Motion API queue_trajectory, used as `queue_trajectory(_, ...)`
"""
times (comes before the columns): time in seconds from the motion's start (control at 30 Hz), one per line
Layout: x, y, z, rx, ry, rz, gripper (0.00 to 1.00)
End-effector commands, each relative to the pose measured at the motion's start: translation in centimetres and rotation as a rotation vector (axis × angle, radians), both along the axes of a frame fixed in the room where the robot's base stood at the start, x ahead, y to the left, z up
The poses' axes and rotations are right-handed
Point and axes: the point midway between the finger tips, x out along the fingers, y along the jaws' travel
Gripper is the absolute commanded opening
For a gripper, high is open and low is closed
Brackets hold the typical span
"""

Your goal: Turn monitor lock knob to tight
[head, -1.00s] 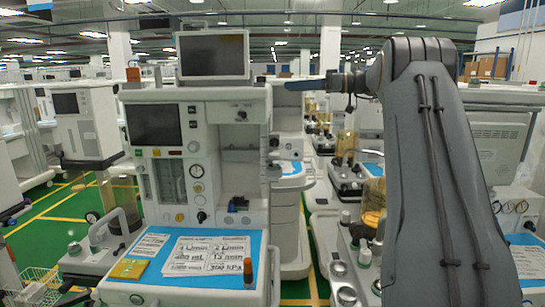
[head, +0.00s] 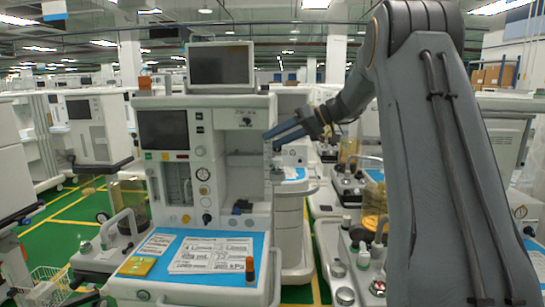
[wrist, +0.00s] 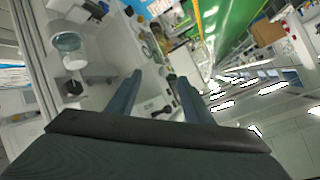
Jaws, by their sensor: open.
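The monitor (head: 220,65) stands upright on top of the white anaesthesia cart (head: 262,105). I cannot make out for certain which part is its lock knob, or its setting. A small dark knob (head: 246,120) is on the cart's upper front panel, below the monitor. My gripper (head: 271,141) is open and empty, with blue fingers pointing left beside the cart's upper right side. It appears a little right of and below that dark knob, apart from it. In the wrist view my two fingers (wrist: 159,78) are spread with nothing between them.
A second dark screen (head: 163,130) and several dials are on the cart's front. Its worktop (head: 160,285) holds papers, a yellow pad (head: 137,266) and an orange-capped bottle (head: 250,272). More equipment (head: 345,265) stands at right. Green floor (head: 80,205) shows at left.

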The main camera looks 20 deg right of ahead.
Motion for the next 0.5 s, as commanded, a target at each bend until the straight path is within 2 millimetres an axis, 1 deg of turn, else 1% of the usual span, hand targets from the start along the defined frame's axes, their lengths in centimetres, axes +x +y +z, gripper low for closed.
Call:
queue_trajectory(0.03, -0.4, 0.6, -0.7, -0.008, 0.027, -0.004, 0.46)
queue_trajectory(0.23, -1.7, 2.0, -3.1, -0.04, 0.122, -0.033, 0.46)
queue_trajectory(0.33, -2.2, 2.4, -3.9, -0.053, 0.153, -0.043, 0.46)
queue_trajectory(0.5, -2.7, 2.8, -4.6, -0.065, 0.181, -0.053, 0.46)
